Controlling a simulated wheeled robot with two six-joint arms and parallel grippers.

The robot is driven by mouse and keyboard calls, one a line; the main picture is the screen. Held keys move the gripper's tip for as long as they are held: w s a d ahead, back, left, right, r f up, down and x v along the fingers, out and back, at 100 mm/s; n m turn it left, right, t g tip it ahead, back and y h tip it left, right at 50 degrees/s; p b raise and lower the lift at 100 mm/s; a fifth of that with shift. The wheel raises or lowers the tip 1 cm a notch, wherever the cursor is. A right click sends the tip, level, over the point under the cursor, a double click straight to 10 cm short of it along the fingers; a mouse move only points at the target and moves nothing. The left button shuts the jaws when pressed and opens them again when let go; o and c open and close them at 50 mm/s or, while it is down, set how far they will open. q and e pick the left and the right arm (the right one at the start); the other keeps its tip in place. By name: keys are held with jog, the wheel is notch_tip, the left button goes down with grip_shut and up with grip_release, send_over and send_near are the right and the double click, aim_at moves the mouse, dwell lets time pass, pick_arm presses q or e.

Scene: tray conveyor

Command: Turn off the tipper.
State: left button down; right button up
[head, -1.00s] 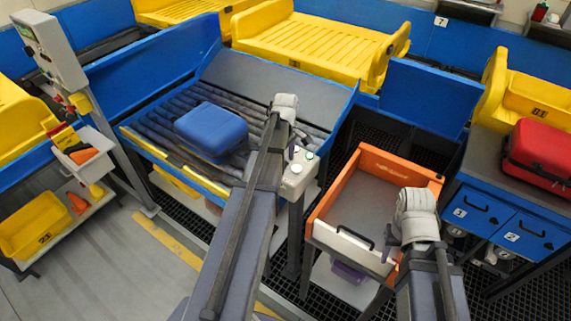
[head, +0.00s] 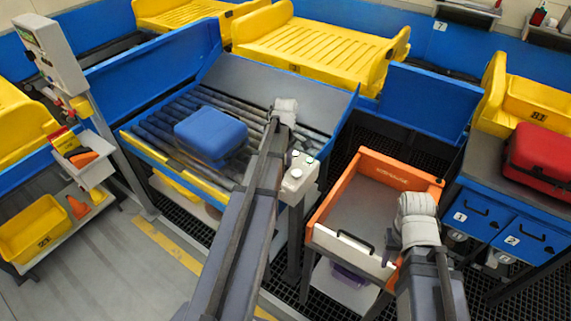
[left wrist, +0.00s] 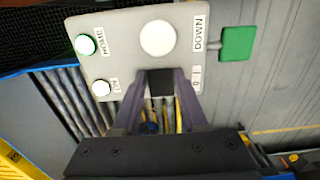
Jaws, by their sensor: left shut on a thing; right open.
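The tipper's control box (head: 301,178) stands at the front right corner of the roller bed (head: 165,135). In the left wrist view, its pale face (left wrist: 120,30) has a green HOME button (left wrist: 85,45), a large white button (left wrist: 157,38) by a DOWN label, and a smaller white button (left wrist: 101,88). My left gripper (left wrist: 162,85) is shut on a small black switch knob (left wrist: 161,80) at the panel's lower edge. The fingers partly hide it, so its setting is unclear. My right gripper (head: 388,257) is open, above the orange-framed tray (head: 327,200), mostly hidden by my arm.
A blue suitcase (head: 211,133) lies on the rollers. A red suitcase (head: 540,152) sits on a blue drawer cabinet (head: 490,220) at right. A grey post with a panel (head: 50,55) stands at left. Yellow trays (head: 315,50) line the back.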

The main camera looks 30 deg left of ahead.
pick_arm(q)
jog(key=shift+w+a+h, duration=0.1)
jog(key=shift+a+h, duration=0.2)
jog(key=shift+h, duration=0.3)
jog(key=shift+a+h, duration=0.15)
jog(key=shift+h, duration=0.35)
jog(key=shift+a+h+b, duration=0.1)
jog(key=shift+h+b, duration=0.35)
jog(key=shift+h, duration=0.15)
jog(key=shift+r, duration=0.15)
jog(key=shift+c, duration=2.2)
grip_release()
jog(key=shift+r, duration=0.1)
